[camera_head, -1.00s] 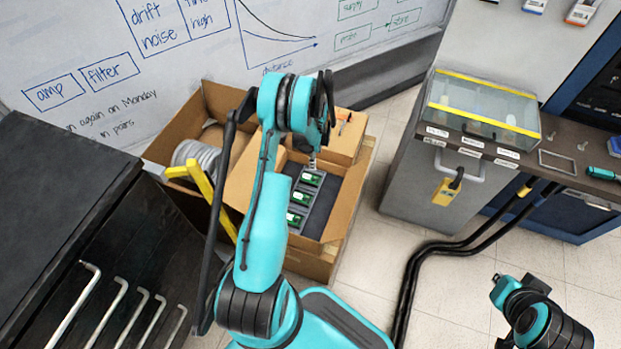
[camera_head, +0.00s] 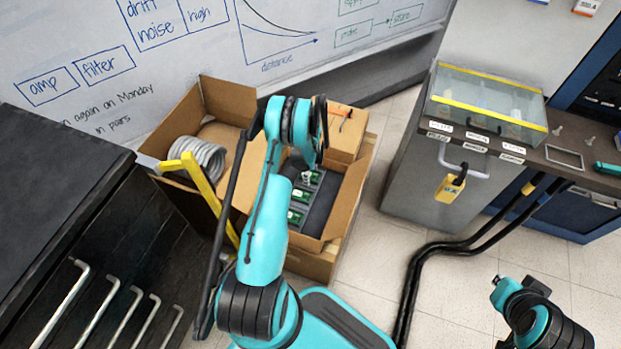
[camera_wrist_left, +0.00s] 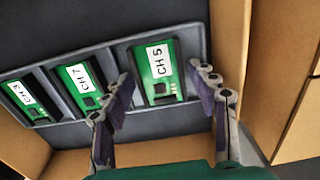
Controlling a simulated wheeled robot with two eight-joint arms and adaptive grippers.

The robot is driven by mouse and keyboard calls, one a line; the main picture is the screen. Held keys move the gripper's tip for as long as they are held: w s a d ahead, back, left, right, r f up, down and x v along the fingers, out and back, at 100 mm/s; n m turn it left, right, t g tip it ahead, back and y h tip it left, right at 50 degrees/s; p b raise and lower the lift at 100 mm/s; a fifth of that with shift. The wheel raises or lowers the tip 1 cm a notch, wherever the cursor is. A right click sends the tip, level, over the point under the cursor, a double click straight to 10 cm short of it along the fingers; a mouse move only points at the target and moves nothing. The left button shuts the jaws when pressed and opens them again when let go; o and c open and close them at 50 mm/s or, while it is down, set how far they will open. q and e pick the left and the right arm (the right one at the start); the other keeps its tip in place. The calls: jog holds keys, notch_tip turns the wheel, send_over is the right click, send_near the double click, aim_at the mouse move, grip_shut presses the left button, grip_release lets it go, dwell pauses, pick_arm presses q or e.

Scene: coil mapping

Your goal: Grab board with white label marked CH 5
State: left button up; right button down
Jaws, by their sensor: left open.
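The board labelled CH 5 (camera_wrist_left: 159,71) is green with a white label and sits in the rightmost visible slot of a grey rack (camera_wrist_left: 109,45). In the left wrist view, my left gripper (camera_wrist_left: 166,76) is open, with one finger on each side of the CH 5 board's lower part. I cannot tell whether the fingers touch it. Boards marked CH 7 (camera_wrist_left: 82,84) and CH 3 (camera_wrist_left: 28,98) sit to its left. In the head view, my left gripper (camera_head: 308,174) is over the far end of the rack and partly hides the board there.
The rack lies inside an open cardboard box (camera_head: 352,200), whose walls stand close around it. Another box to the left holds a grey coil (camera_head: 198,156), near a yellow bar (camera_head: 203,185). A grey cabinet with a clear case (camera_head: 485,104) stands at right.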

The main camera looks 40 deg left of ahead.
pick_arm(q)
jog(key=shift+r, duration=0.1)
jog(key=c, duration=0.9)
jog(key=shift+r, duration=0.15)
